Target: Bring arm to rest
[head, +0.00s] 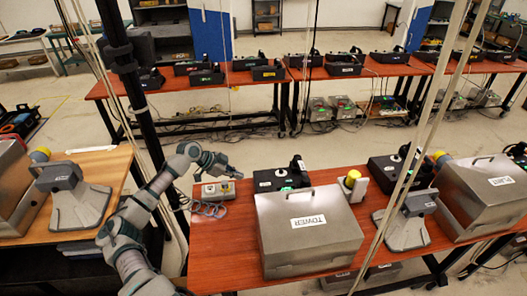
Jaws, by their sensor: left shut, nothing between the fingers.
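My left arm rises from the bottom left of the head view and bends at the wrist. My left gripper (234,172) is shut and empty. It shows over the left end of the red-brown table (215,258), just above a small grey box (218,190) in the picture. I cannot tell whether it touches the box. My right arm and gripper are not in view.
A metal box labelled TOWER (309,250) stands on the table. Black phones (283,178) and a grey stand (405,222) are near it. A wooden table (100,170) is at left. A dark post (136,85) rises beside my arm.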

